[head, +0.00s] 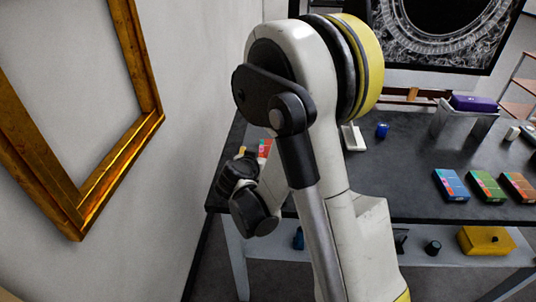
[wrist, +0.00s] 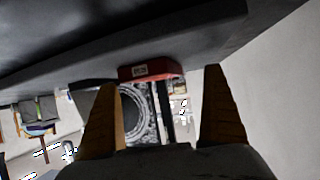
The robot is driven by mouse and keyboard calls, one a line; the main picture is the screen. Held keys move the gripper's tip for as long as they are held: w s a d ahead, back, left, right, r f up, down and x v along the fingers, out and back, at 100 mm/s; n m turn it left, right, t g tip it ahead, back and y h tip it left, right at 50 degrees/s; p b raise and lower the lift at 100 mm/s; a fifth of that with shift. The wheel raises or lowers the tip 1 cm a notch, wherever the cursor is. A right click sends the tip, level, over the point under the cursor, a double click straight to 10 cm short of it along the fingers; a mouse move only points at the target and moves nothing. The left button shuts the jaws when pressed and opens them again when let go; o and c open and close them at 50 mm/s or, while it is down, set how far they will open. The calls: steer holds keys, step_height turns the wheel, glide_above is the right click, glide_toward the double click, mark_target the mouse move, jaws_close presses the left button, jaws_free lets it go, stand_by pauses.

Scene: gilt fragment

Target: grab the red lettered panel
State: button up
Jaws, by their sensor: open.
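The red lettered panel (wrist: 150,71) is a small red block with a pale label on its facing side. In the wrist view, which looks upside down, it sits against the dark tabletop, ahead of my gripper (wrist: 161,80). The two orange-brown fingers are spread wide, with the panel showing in the gap between their tips and nothing held. In the head view a red piece (head: 265,147), likely the same panel, shows on the table's left end, partly hidden by my arm. My gripper (head: 241,152) is just left of it there, mostly hidden.
The dark table (head: 404,150) bears several coloured boxes, including a blue one (head: 451,185), at right. A small blue object (head: 382,130) and a purple item (head: 474,103) stand farther back. A white wall with a gilt frame (head: 122,160) is close on the left.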

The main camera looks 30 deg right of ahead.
steer(key=x, duration=0.1)
steer(key=b+x, duration=0.1)
steer(key=x, duration=0.1)
steer(key=b+x, duration=0.1)
steer(key=shift+d+r, duration=0.15)
steer(key=shift+d, duration=0.4)
steer(key=shift+w+d, duration=0.15)
steer(key=shift+w, duration=0.2)
steer(key=c, duration=1.5)
